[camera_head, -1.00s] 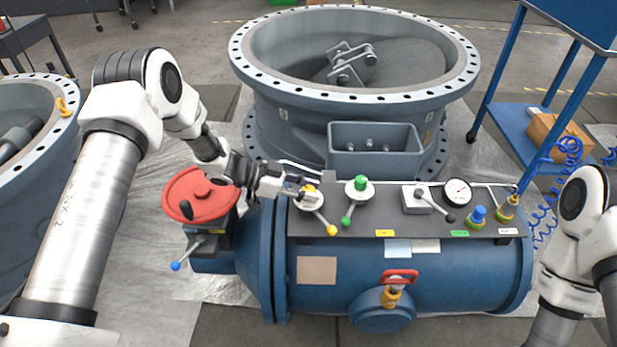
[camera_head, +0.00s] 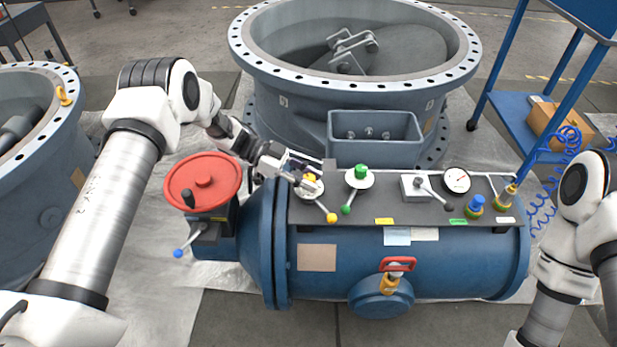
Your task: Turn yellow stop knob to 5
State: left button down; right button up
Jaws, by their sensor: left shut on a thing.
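The yellow stop knob (camera_head: 310,177) sits on a round white dial at the left end of the dark panel (camera_head: 385,210). A lever with a yellow ball (camera_head: 331,217) points down and to the right from this dial. My left gripper (camera_head: 305,182) reaches in from the left and is shut on the yellow knob, hiding part of the knob and dial. The dial's numbers are too small to read. My right arm shows at the right edge; its gripper is out of view.
A green knob (camera_head: 361,171) with its own lever stands right of the yellow one. Further right are a grey lever switch (camera_head: 427,187), a gauge (camera_head: 456,180) and a blue knob (camera_head: 476,203). A red handwheel (camera_head: 204,182) is left, close to my left arm. A large flanged ring (camera_head: 353,94) stands behind.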

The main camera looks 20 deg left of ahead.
aim_at(309, 177)
pick_arm(q)
jog(key=c, duration=0.8)
grip_release()
notch_tip(309, 177, up, 10)
